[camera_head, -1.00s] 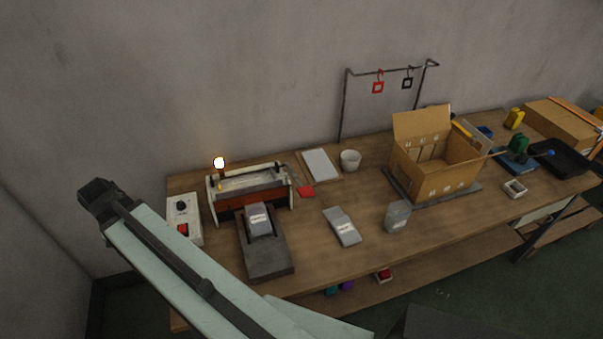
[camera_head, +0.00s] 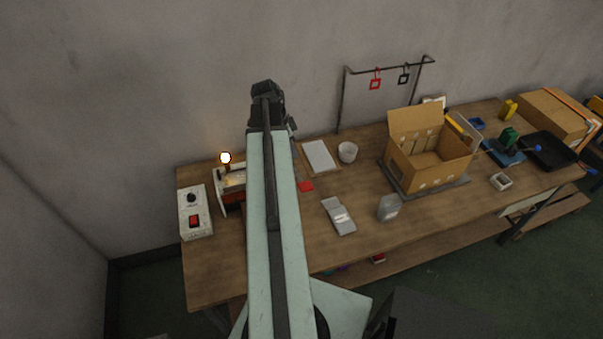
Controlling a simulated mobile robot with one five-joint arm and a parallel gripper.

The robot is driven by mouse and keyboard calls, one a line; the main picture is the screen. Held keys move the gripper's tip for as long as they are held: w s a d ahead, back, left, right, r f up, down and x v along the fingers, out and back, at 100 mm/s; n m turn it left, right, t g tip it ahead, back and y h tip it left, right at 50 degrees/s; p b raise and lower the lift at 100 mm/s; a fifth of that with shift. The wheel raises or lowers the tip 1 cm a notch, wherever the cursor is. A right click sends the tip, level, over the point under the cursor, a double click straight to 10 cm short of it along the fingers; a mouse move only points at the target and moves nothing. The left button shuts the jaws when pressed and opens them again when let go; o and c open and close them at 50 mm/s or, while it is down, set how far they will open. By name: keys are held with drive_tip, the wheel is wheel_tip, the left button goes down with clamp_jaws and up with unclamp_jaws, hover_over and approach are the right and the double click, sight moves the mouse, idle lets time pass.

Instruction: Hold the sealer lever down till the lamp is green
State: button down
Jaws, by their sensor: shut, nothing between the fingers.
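The sealer (camera_head: 233,180) stands at the left end of the bench. Only its left end shows; my arm covers most of it. Its lever cannot be made out behind the arm. The lamp (camera_head: 225,158) on a short post at the sealer's back left glows bright white with a warm orange tinge, not green. My gripper is not seen; the arm rises across the picture and ends in a dark joint above and in front of the sealer, hiding whatever lies beyond it.
A white control box (camera_head: 195,212) with a black knob and red switch sits left of the sealer. A hook rack (camera_head: 343,100) rises at the back.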

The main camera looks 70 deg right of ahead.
drive_tip(key=b, duration=1.2)
approach(305, 185)
drive_tip(key=x, duration=0.5)
drive_tip(key=shift+s+d+f, duration=0.15)
drive_tip(key=shift+d+f, duration=0.05)
drive_tip(key=shift+d, duration=0.05)
drive_tip(key=shift+s+a+f+b, duration=0.15)
drive_tip(key=shift+f+b, duration=0.25)
drive_tip(key=shift+b, duration=0.2)
